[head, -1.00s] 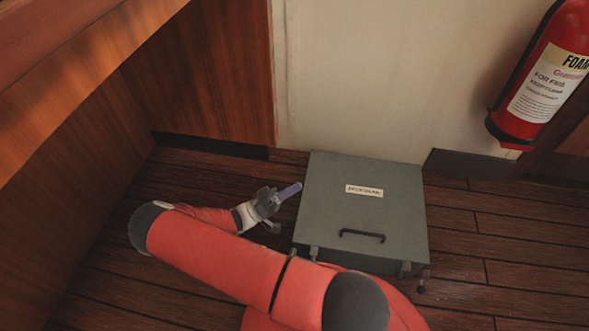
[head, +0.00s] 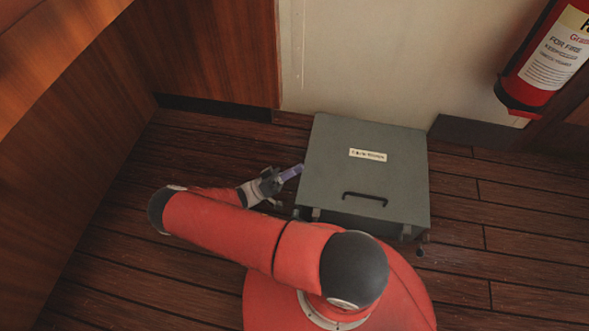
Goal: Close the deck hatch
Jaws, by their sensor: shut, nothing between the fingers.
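The deck hatch (head: 345,182) is a grey box-like unit on the plank floor against the wall. Its flat lid carries a white label (head: 368,155) and a black handle (head: 365,198). The lid looks down, lying flat over the box; whether it is fully seated I cannot tell. Two small latches show at its front edge. My gripper (head: 290,173) is shut and empty, just left of the hatch's left edge. Its purple fingers point toward that edge; whether they touch it I cannot tell. My red arm hides the floor in front of the hatch.
A red fire extinguisher (head: 545,60) hangs on the wall at the upper right. Wooden panelling (head: 205,50) stands at the left and back left. The plank floor (head: 500,230) is open to the right of the hatch.

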